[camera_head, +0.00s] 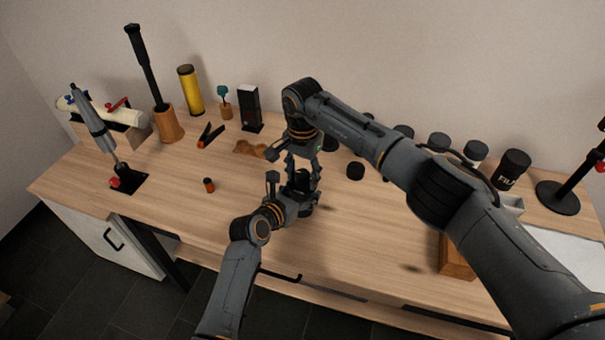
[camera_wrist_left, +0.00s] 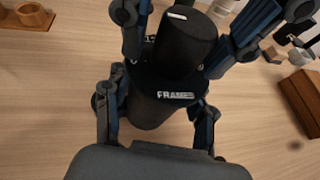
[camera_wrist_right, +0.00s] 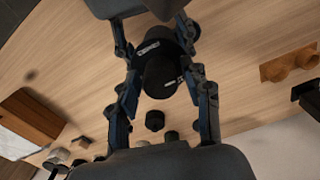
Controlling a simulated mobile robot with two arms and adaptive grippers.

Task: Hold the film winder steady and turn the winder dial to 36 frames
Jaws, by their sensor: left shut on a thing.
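The film winder (camera_head: 305,180) is a black cylinder held upright above the table, mostly hidden by my grippers in the head view. In the left wrist view its body (camera_wrist_left: 150,108) carries a white FRAMES label, and its round dial (camera_wrist_left: 185,45) has a short white mark on top. My left gripper (camera_head: 293,195) is shut on the winder body. My right gripper (camera_head: 303,160) points down from above. In the right wrist view its fingers (camera_wrist_right: 165,82) stand open on both sides of the dial (camera_wrist_right: 162,78). I cannot read a frame number.
The wooden table (camera_head: 130,205) has clear room at its front left. Black canisters (camera_head: 355,170) stand right of the grippers, partly behind my right arm. A wooden box (camera_head: 457,258) is at the front right. A yellow cylinder (camera_head: 190,90) and tools stand at the back left.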

